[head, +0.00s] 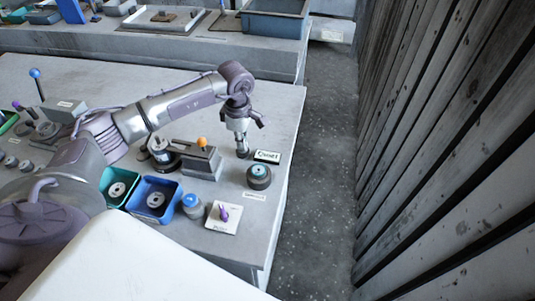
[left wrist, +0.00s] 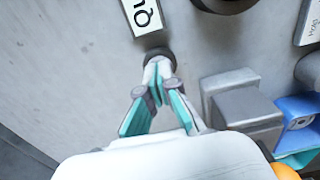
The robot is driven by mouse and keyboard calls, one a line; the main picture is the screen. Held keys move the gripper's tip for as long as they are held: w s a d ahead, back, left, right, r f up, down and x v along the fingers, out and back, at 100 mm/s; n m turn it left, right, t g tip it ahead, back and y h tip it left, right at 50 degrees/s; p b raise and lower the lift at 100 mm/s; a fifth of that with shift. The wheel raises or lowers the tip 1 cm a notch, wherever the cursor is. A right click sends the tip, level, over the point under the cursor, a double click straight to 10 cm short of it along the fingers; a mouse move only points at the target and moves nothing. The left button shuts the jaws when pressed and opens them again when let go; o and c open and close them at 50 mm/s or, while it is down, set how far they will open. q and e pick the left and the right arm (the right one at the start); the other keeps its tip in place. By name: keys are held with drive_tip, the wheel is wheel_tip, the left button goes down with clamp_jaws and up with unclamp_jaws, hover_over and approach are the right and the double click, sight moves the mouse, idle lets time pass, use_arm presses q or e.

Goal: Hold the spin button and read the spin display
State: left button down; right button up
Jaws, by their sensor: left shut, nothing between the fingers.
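My left gripper (head: 242,151) points straight down at the right part of the table, its fingers shut with nothing between them. In the left wrist view its fingertips (left wrist: 158,68) meet over a dark round button-like piece (left wrist: 160,54), mostly covered by them; whether they press it I cannot tell. A white panel with a dark border and lettering (head: 267,156), possibly the display, lies just right of the fingertips. It also shows in the left wrist view (left wrist: 143,16), cut by the top edge; its full text is not readable. My right gripper is not in view.
A dark round device with a blue-teal top (head: 259,177) stands close by. A grey block with an orange knob (head: 202,157) stands left of the gripper. Blue bin (head: 173,211), blue-capped jar (head: 192,205) and white plate with purple lever (head: 223,217) sit nearer. The table's right edge is close.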

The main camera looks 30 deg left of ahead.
use_arm(q)
drive_tip(key=shift+r, duration=0.1)
drive_tip(key=shift+r+p, duration=1.95)
drive_tip(key=shift+r, duration=1.5)
drive_tip(key=shift+f, duration=0.1)
